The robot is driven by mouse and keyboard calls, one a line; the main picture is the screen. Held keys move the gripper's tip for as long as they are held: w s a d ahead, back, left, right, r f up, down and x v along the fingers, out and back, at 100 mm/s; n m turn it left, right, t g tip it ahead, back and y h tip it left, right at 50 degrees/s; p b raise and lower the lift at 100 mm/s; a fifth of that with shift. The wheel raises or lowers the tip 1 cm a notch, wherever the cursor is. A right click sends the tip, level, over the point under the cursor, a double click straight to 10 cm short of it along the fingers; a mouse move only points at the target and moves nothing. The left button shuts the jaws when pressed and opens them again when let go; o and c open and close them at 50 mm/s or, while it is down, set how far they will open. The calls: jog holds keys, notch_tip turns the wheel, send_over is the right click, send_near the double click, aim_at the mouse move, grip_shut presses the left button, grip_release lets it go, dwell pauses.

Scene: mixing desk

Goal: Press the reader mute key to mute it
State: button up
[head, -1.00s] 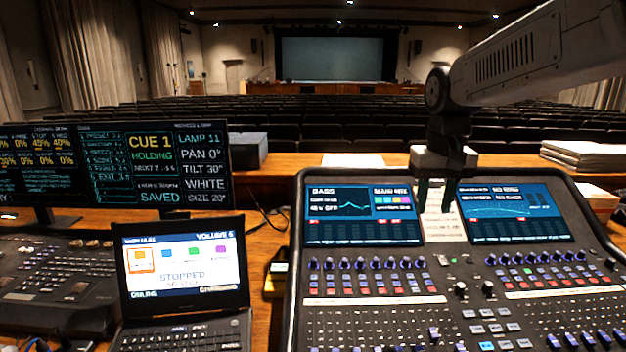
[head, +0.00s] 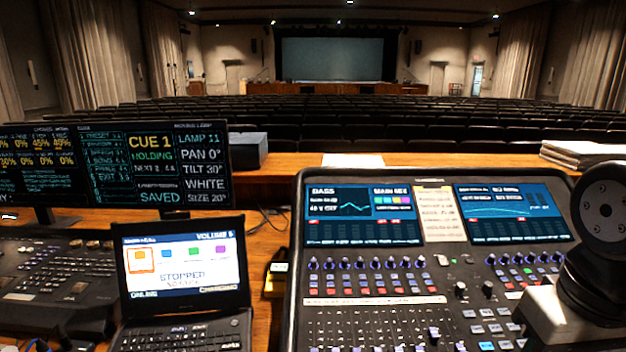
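The mixing desk (head: 465,270) fills the lower right of the head view, with two lit screens, rows of blue knobs, small keys and faders. Under the left knobs is a row of small keys lit red (head: 370,291). More keys, some red and one green, sit in the right bank (head: 530,282). The labels are too small to read, so I cannot tell which key is the reader mute. My gripper's pale body (head: 562,318) is low at the right edge, over the desk's right bank, covering part of it. Its fingertips are hidden or out of frame.
A laptop (head: 185,270) showing "STOPPED" stands left of the desk. A cue monitor (head: 110,165) and a lighting console (head: 50,270) are farther left. A paper list (head: 440,214) lies between the desk's screens. Stacked papers (head: 590,153) lie at the back right.

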jog(key=shift+r, duration=0.15)
grip_shut()
dwell(1.7)
